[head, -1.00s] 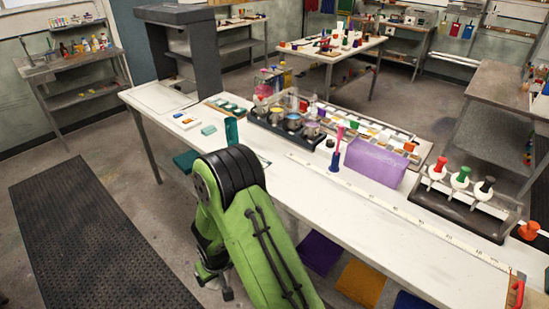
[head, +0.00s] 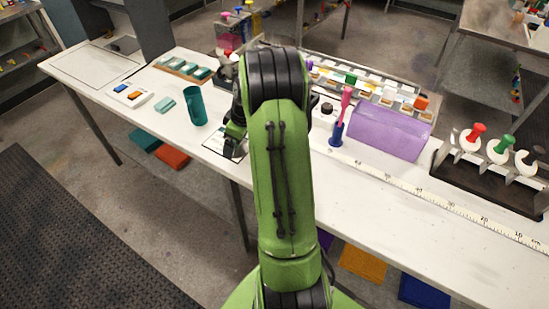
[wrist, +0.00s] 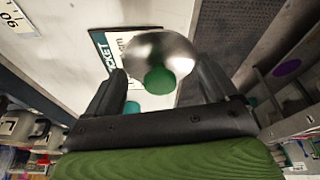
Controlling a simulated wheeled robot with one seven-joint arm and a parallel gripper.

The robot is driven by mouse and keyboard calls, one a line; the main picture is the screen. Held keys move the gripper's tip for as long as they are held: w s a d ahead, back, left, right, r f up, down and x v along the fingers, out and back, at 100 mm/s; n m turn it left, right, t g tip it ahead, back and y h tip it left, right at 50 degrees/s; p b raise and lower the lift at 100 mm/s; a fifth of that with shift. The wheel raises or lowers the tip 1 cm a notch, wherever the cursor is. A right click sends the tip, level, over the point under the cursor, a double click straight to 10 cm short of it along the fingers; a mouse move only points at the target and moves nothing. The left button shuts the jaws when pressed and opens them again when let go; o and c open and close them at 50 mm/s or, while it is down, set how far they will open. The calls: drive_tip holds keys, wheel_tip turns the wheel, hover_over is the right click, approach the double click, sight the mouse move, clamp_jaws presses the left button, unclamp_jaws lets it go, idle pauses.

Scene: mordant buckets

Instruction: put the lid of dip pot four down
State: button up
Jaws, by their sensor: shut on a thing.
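The lid (wrist: 160,50) is a shiny metal dome with a green knob (wrist: 159,80), seen in the wrist view between my fingers. My gripper (wrist: 161,76) is shut on it, with the knob facing the wrist camera. Behind the lid lies a white card with a dark teal border and partly hidden lettering (wrist: 103,45). In the head view my gripper (head: 233,147) is low over this card (head: 212,143) near the table's front edge. The lid cannot be made out there. Whether it touches the card is unclear. My arm hides the dip pots.
A teal cup (head: 195,105) stands just left of my gripper. A purple box (head: 388,133) and a blue holder with a pink-handled tool (head: 338,130) stand right of my arm. A long ruler (head: 430,198) runs along the table's right part.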

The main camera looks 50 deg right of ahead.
drive_tip(key=s+d+r+n+b, duration=0.2)
drive_tip(key=s+d+r, duration=0.2)
drive_tip(key=s+d, duration=0.5)
drive_tip(key=shift+y, duration=0.4)
wheel_tip(320, 180, down, 10)
drive_tip(key=shift+r+b, duration=0.2)
drive_tip(key=shift+b, duration=0.65)
drive_tip(key=shift+f, duration=0.25)
